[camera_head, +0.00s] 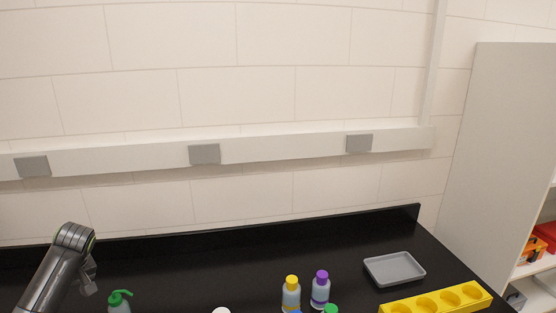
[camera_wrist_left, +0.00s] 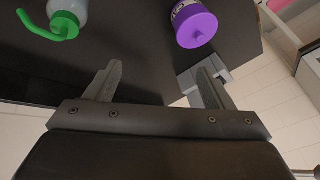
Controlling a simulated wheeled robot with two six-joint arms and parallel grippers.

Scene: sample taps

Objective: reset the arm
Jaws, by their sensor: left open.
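My left gripper (camera_head: 88,279) is at the lower left of the head view, on a dark arm raised over the black bench. In the left wrist view its two fingers (camera_wrist_left: 158,86) are spread wide with nothing between them. The green-topped wash bottle (camera_head: 119,302) stands to the right of the gripper in the head view, apart from it. It also shows at the upper left of the left wrist view (camera_wrist_left: 66,17). A purple-capped container (camera_wrist_left: 193,22) shows beyond the fingers in the left wrist view. My right gripper is not in view.
A yellow-capped bottle (camera_head: 291,294) and a purple-capped bottle (camera_head: 320,289) stand on the black bench (camera_head: 215,265). A grey tray (camera_head: 394,268) and a yellow rack (camera_head: 436,300) with several round holes are at the right. A white shelf unit (camera_head: 490,150) stands beyond the bench's right end.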

